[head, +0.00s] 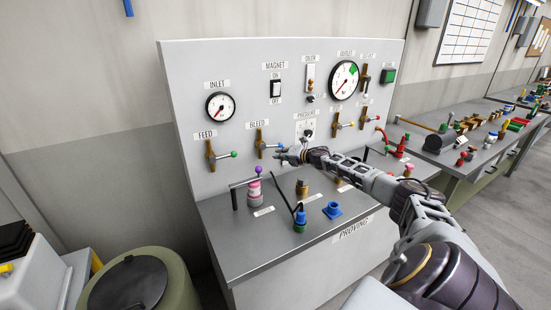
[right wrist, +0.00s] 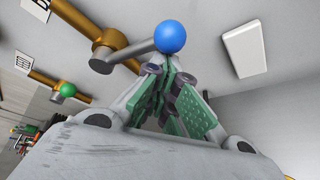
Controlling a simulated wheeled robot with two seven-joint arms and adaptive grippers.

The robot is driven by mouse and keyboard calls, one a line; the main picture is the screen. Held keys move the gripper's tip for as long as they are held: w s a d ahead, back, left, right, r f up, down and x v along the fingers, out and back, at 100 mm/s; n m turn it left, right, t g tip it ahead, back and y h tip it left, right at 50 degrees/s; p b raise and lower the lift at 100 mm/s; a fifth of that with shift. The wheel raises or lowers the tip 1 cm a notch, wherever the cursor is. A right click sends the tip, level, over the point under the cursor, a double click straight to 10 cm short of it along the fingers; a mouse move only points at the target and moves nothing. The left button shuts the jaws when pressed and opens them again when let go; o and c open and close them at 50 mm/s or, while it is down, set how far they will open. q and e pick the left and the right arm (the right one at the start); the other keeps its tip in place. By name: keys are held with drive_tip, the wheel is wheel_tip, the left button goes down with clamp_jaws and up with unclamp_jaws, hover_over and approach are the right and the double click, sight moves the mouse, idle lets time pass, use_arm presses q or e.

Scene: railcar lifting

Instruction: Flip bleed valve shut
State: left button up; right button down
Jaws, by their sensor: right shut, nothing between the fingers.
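The bleed valve (head: 260,143) is a brass body under the BLEED label on the panel. Its lever points right, roughly level, and ends in a blue knob (head: 279,145). My right gripper (head: 278,157) is shut and empty, just below the knob. In the right wrist view, its closed green-padded fingers (right wrist: 172,72) point at the blue knob (right wrist: 170,37), with the tips just below or against it; I cannot tell whether they touch. The brass valve body and grey lever (right wrist: 122,52) show to the left of the knob. My left gripper is not in view.
The feed valve (head: 211,155) with a green knob is to the left. The pressure regulator (head: 308,132) is to the right. Below, the bench top (head: 250,235) carries a pink-and-white fitting (head: 254,192), a brass fitting (head: 302,188) and blue parts (head: 332,210).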

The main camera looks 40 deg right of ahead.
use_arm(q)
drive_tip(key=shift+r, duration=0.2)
use_arm(e)
drive_tip(key=shift+d+r, duration=0.4)
drive_tip(key=shift+r, duration=0.3)
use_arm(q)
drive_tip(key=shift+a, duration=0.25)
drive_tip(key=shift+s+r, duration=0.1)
use_arm(e)
drive_tip(key=shift+s+r, duration=0.1)
drive_tip(key=shift+s, duration=0.1)
